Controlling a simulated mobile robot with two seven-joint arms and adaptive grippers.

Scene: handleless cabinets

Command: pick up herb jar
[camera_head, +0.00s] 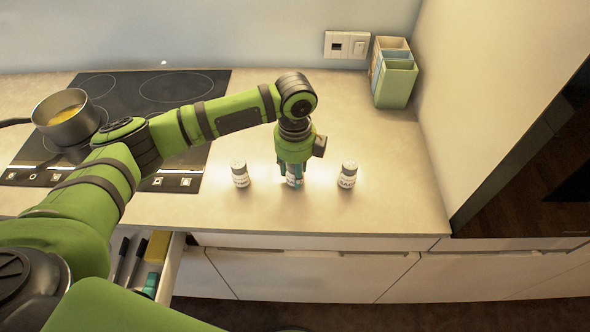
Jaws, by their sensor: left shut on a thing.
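Three small jars with white labels are in a row on the beige counter. One jar (240,174) stands at the left and another jar (347,175) stands at the right, both upright with dark lids. The middle jar (292,180) is between them, partly hidden by my left gripper (291,172). The gripper points down from above and is shut on this middle jar. The labels are too small to read, so I cannot tell which is the herb jar. My right gripper is out of view.
A pot (66,121) with yellow contents stands on the black cooktop (185,88) at the left. Green and tan boxes (395,84) stand in the back right corner. An open drawer (172,268) juts out below the counter. Counter (400,190) right of the jars is clear.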

